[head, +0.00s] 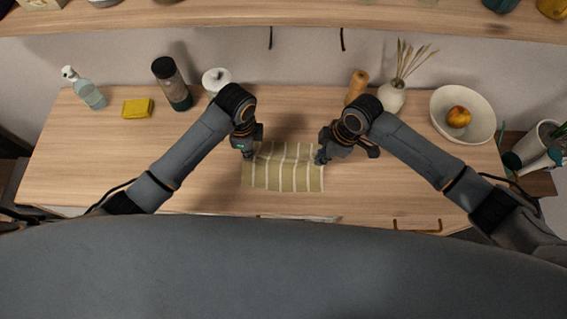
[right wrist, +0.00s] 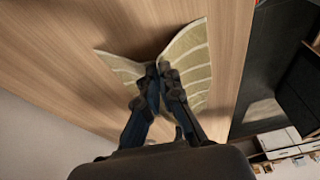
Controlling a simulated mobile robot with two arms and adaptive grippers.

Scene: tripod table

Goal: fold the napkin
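The napkin (head: 282,174) is olive green with pale stripes and lies on the wooden table below and between my two grippers. My left gripper (head: 248,156) is at its left edge, toward the back; its fingers are too small to tell whether they hold cloth. My right gripper (head: 320,158) is at the right edge. In the right wrist view its fingertips (right wrist: 158,68) are together on the napkin (right wrist: 192,55), whose edge is drawn into a V with a wing of cloth on each side. The gripper hides the cloth behind it.
On the table (head: 200,180) stand a spray bottle (head: 90,95), yellow cloth (head: 138,108), dark tumbler (head: 173,88), white round item (head: 216,79), wooden grinder (head: 357,84), reed vase (head: 391,98) and white bowl (head: 478,105) with fruit (head: 459,117). The table is clear left of the napkin.

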